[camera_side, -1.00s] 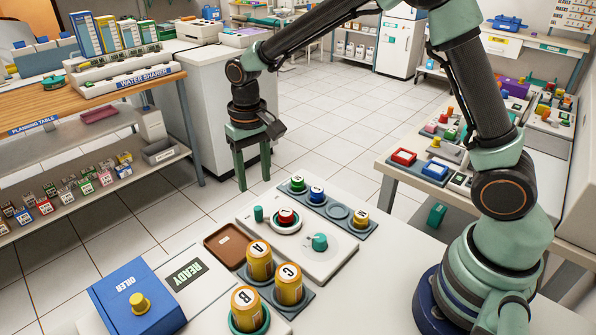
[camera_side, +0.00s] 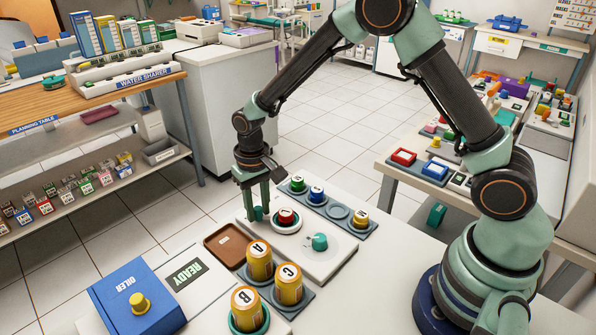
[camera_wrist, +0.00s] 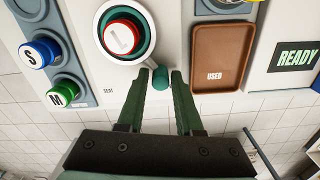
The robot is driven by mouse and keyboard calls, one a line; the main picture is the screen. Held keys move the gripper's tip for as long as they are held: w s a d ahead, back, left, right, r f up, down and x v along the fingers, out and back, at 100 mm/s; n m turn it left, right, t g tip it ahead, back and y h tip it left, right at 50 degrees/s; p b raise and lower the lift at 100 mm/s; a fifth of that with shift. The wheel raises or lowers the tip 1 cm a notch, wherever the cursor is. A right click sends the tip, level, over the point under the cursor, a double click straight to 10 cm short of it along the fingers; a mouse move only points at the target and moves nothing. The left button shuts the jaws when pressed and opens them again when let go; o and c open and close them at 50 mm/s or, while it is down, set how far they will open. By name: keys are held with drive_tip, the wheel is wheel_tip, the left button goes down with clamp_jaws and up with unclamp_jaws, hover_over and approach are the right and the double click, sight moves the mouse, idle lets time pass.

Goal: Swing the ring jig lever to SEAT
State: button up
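The ring jig is a pale ring (camera_side: 286,226) around a red-capped part marked L (camera_wrist: 124,37), on a white board. Its lever is a short teal upright handle (camera_wrist: 160,76) joined to the ring by a pale arm. The word SEAT (camera_wrist: 108,91) is printed on the board to the left of the handle in the wrist view. My gripper (camera_wrist: 160,74) is open, with its green fingers one on each side of the handle and a gap to each. In the side view my gripper (camera_side: 258,212) points down at the handle, partly hiding it.
A brown tray labelled USED (camera_wrist: 218,58) lies close to the right finger in the wrist view. A blue-grey rack (camera_side: 338,212) with capped pieces stands behind the ring. A teal knob (camera_side: 320,242) and yellow jars A (camera_side: 260,262), B and C stand nearer.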

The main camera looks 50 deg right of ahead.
clamp_jaws()
drive_tip(key=shift+a, duration=0.15)
idle(1.0)
